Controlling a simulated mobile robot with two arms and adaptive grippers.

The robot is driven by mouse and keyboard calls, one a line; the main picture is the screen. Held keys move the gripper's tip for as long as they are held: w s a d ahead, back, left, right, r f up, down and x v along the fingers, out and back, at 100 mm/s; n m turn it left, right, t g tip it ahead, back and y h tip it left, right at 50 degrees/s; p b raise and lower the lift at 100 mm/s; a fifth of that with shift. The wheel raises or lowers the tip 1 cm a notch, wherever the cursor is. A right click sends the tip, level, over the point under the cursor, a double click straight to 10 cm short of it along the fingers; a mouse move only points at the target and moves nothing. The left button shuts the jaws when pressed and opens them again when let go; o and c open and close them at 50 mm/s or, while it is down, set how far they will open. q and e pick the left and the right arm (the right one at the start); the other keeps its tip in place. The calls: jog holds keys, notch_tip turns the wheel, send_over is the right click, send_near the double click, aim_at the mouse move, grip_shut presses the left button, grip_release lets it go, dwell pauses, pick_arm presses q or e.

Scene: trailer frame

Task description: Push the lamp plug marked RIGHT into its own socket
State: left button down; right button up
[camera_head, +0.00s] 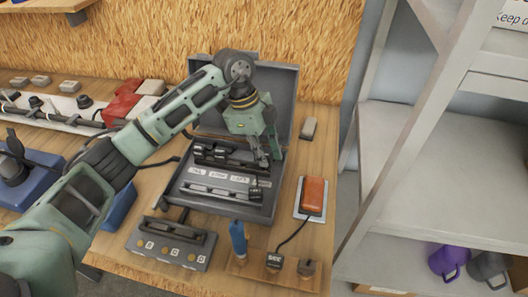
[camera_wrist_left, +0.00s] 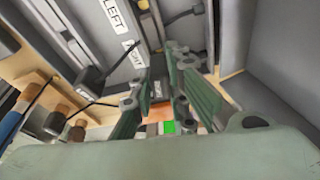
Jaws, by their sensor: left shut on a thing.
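My left gripper (camera_head: 267,155) reaches down into the open grey case (camera_head: 285,198) from above. In the left wrist view its fingers (camera_wrist_left: 165,75) are shut on a small black plug (camera_wrist_left: 158,90) with a pale label that I cannot read. White labels in the case include LEFT (camera_wrist_left: 115,14) and one that seems to read RIGHT (camera_wrist_left: 131,58), close to the held plug. The fingers hide the plug's tip and any socket under it, so I cannot tell whether they touch. My right gripper is not in view.
The case's lid (camera_head: 287,85) stands open behind the arm. A block with several round fittings (camera_head: 170,245), a blue-handled tool (camera_head: 238,238), a corded black plug (camera_head: 274,261) and an orange lamp (camera_head: 313,194) lie around the case. Grey shelving (camera_head: 420,185) stands at the right.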

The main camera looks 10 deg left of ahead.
pick_arm(q)
jog(key=shift+f, duration=0.45)
jog(key=shift+f, duration=0.15)
jog(key=shift+f+b, duration=0.3)
jog(key=shift+f, duration=0.05)
dwell(0.4)
jog(key=c, duration=1.6)
grip_release()
jog(key=shift+o, duration=0.2)
jog(key=o, duration=0.3)
jog(key=shift+o, duration=0.2)
jog(key=shift+r, duration=0.1)
